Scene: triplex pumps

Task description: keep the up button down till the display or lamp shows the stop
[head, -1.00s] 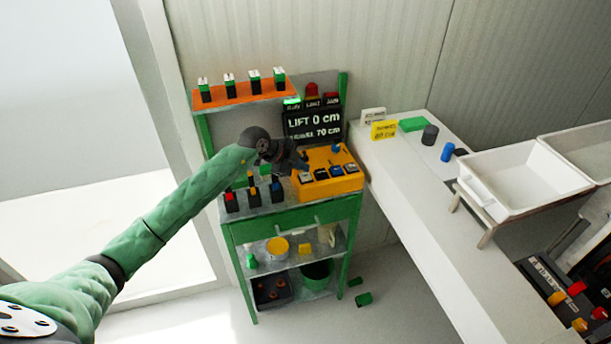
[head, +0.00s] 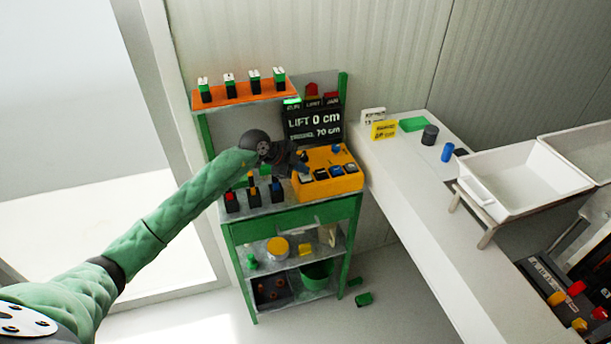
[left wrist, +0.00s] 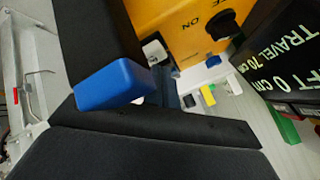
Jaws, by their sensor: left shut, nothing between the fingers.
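The yellow control box (head: 328,183) stands on the green bench, with a row of several buttons along its front. The button lettering is too small to read in the head view, so I cannot tell which is the up button. My left gripper (head: 302,167) is shut and empty over the box's left end. I cannot tell whether it touches a button. The display (head: 314,124) reads LIFT 0 cm and TRAVEL 70 cm. The green lamp (head: 292,101) above it looks lit; the red lamps look dark.
An orange shelf (head: 245,93) with several switch-like blocks is above the bench. More small coloured blocks (head: 253,195) stand left of the box. A white counter (head: 405,190) with a yellow sign (head: 384,130) and white trays (head: 525,178) is to the right.

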